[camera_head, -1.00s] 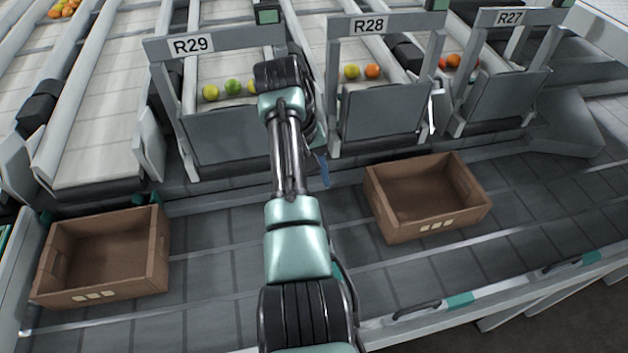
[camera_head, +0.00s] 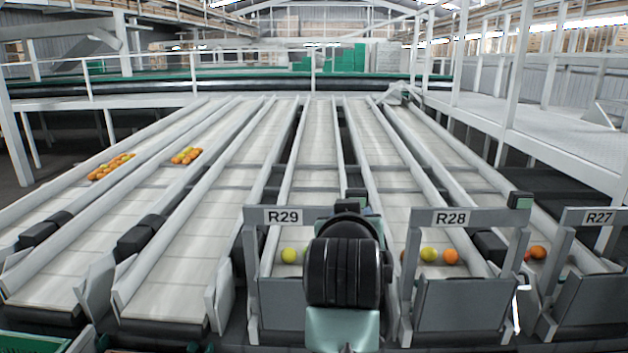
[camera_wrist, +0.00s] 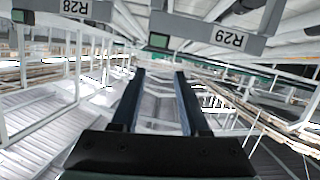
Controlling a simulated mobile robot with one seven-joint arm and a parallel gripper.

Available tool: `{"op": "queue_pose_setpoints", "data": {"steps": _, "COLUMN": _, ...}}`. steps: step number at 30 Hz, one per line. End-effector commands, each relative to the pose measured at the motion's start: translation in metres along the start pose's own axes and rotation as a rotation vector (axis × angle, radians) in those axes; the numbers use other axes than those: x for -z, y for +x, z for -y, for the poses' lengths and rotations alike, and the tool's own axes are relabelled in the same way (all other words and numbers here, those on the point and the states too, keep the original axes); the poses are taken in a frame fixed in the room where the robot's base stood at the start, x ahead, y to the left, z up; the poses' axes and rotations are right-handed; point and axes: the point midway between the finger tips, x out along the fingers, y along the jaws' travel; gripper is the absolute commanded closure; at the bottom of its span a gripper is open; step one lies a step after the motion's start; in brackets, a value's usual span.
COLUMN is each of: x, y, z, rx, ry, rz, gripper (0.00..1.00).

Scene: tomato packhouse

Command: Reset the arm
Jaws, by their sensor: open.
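My gripper (camera_wrist: 157,75) shows in the wrist view, with its two dark fingers apart and nothing between them. It hangs in open air and touches nothing that I can see. The wrist view is upside down, with the R28 sign (camera_wrist: 75,7) and R29 sign (camera_wrist: 230,38) inverted along its top. In the head view my arm rises at the bottom centre, in front of the gap between the R29 sign (camera_head: 283,216) and the R28 sign (camera_head: 449,218). My gripper is hidden in the head view.
Sloping white lanes (camera_head: 180,280) run back from the gates. Tomatoes lie behind the gates, such as a yellow one (camera_head: 289,255) at R29 and an orange one (camera_head: 451,256) at R28. A green edge (camera_head: 30,343) shows bottom left. White railings (camera_head: 560,90) stand at right.

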Motion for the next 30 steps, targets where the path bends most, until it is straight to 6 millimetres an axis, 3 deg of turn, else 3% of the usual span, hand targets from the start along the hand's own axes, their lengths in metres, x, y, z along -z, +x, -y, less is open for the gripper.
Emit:
{"op": "queue_pose_setpoints", "data": {"steps": 1, "x": 0.029, "y": -0.024, "z": 0.003, "rx": 0.008, "ry": 0.015, "rz": -0.125, "gripper": 0.55}}
{"op": "queue_pose_setpoints", "data": {"steps": 3, "x": 0.068, "y": -0.061, "z": 0.005, "rx": 0.02, "ry": 0.037, "rz": -0.297, "gripper": 0.55}}
{"op": "queue_pose_setpoints", "data": {"steps": 6, "x": 0.113, "y": -0.122, "z": 0.005, "rx": 0.038, "ry": 0.068, "rz": -0.527, "gripper": 0.55}}
{"op": "queue_pose_setpoints", "data": {"steps": 12, "x": 0.166, "y": -0.246, "z": 0.002, "rx": 0.074, "ry": 0.124, "rz": -0.907, "gripper": 0.55}}
{"op": "queue_pose_setpoints", "data": {"steps": 16, "x": 0.181, "y": -0.324, "z": -0.003, "rx": 0.096, "ry": 0.157, "rz": -1.115, "gripper": 0.55}}
{"op": "queue_pose_setpoints", "data": {"steps": 18, "x": 0.212, "y": -0.327, "z": -0.006, "rx": 0.096, "ry": 0.156, "rz": -1.103, "gripper": 0.55}}
{"op": "queue_pose_setpoints", "data": {"steps": 30, "x": 0.318, "y": -0.355, "z": -0.019, "rx": 0.095, "ry": 0.154, "rz": -1.098, "gripper": 0.55}}
